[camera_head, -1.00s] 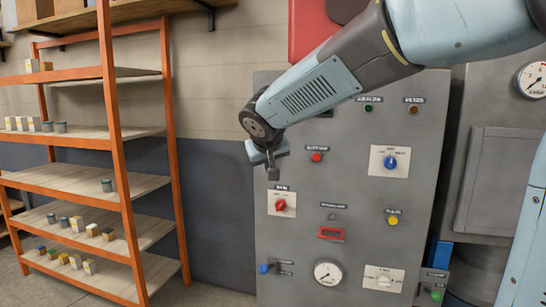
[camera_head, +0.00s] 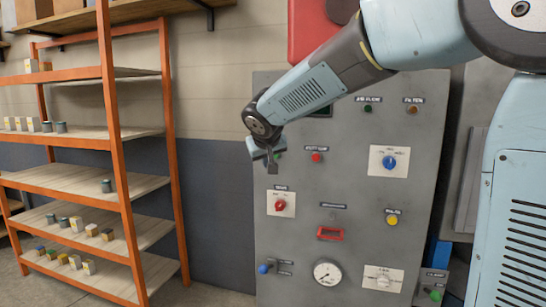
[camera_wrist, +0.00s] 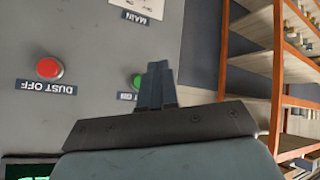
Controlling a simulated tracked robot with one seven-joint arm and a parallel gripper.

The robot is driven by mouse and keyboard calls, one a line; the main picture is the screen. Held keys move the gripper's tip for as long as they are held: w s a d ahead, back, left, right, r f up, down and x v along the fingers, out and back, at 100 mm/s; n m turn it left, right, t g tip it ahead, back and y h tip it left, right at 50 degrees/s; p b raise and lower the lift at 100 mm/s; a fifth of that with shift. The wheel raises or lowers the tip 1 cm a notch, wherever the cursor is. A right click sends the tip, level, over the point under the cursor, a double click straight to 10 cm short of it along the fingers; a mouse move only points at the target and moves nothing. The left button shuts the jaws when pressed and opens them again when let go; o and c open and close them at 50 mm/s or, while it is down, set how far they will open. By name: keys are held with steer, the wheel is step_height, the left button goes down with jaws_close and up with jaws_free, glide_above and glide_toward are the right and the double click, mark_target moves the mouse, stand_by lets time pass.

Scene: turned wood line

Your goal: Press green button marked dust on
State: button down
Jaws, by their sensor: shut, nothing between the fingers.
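The green button (camera_wrist: 136,82) shows in the wrist view, partly covered by my gripper. Its label (camera_wrist: 126,96) is upside down and cut off; only "ON" reads. The red button (camera_wrist: 48,67) beside it is labelled "DUST OFF". My gripper (camera_wrist: 158,69) is shut and empty, with its fingertips right beside the green button in that view; I cannot tell whether they touch the panel. In the head view, my gripper (camera_head: 272,168) is in front of the upper left of the grey panel (camera_head: 340,190), left of the red button (camera_head: 317,157). A sliver of green shows behind it.
The panel also carries a red rotary switch (camera_head: 280,205), a blue knob (camera_head: 389,162), a yellow button (camera_head: 392,220), a gauge (camera_head: 327,273) and a blue-tipped lever (camera_head: 264,268). Another green button (camera_head: 435,296) sits on a small box. An orange shelf rack (camera_head: 118,150) stands left.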

steer(key=shift+w+d, duration=0.25)
steer(key=shift+w, duration=0.45)
steer(key=shift+w+d, duration=0.3)
steer(key=shift+w, duration=0.45)
steer(key=shift+w+d, duration=0.25)
steer(key=shift+w, duration=0.45)
steer(key=shift+w, duration=0.1)
stand_by(0.4)
steer(key=shift+w+d, duration=0.15)
steer(key=shift+w, duration=0.05)
steer(key=shift+w+d, duration=0.1)
steer(key=shift+w, duration=0.25)
stand_by(0.8)
steer(key=shift+s, duration=0.1)
stand_by(0.3)
steer(key=shift+s+a, duration=0.25)
steer(key=shift+s, duration=0.4)
steer(key=shift+s, duration=0.15)
steer(key=s, duration=0.1)
steer(key=s+a, duration=0.1)
steer(key=s, duration=0.2)
steer(key=shift+s+a, duration=0.2)
steer(key=shift+a, duration=0.15)
